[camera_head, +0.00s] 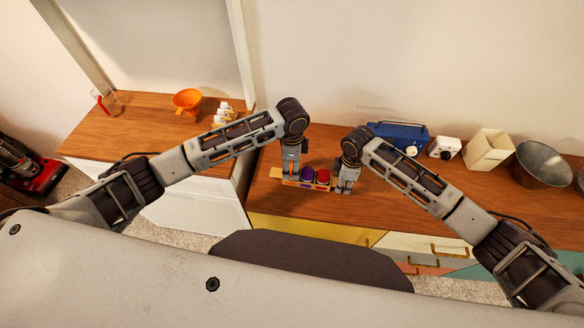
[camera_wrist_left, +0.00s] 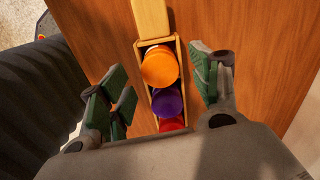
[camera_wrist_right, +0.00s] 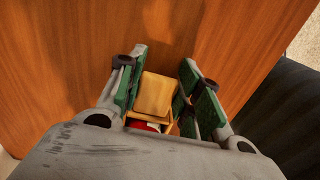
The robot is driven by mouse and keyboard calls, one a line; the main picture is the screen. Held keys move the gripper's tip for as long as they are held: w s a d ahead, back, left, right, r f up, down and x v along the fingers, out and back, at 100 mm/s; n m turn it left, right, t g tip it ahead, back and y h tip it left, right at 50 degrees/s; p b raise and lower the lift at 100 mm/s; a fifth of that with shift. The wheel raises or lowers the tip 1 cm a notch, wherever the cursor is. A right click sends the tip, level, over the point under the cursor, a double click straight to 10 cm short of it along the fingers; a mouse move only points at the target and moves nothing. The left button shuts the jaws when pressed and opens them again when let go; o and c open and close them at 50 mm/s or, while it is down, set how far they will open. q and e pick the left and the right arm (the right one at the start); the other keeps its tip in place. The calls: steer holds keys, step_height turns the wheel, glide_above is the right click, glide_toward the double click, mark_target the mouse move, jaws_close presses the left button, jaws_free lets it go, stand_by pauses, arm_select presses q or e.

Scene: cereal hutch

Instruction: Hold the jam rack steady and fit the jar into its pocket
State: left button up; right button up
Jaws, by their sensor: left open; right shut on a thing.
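The wooden jam rack (camera_head: 276,172) lies on the counter between my two grippers. In the left wrist view its wooden end tab (camera_wrist_left: 150,18) points up the picture. The orange-lidded jar (camera_wrist_left: 160,67) stands in the pocket beside that tab; I cannot tell how deep it sits. The purple-lidded jar (camera_wrist_left: 167,102) and red-lidded jar (camera_wrist_left: 172,124) follow in line. My left gripper (camera_head: 291,180) is open, with its green-padded fingers apart on both sides of the rack at the orange jar. My right gripper (camera_head: 345,188) is shut on the rack's other end tab (camera_wrist_right: 157,93).
A blue appliance (camera_head: 398,135), a small white device (camera_head: 445,147), a cream container (camera_head: 488,149) and a metal bowl (camera_head: 543,163) stand to the right. An orange funnel (camera_head: 187,101) stands on the separate left counter. Bare wood lies around the rack.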

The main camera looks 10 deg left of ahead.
arm_select(q)
step_height(320, 180, up, 9)
stand_by(0.5)
stand_by(1.0)
arm_select(e)
steer(key=o, duration=1.2)
steer(key=shift+c, duration=0.2)
steer(key=shift+r, duration=0.1)
step_height(320, 180, up, 12)
stand_by(0.5)
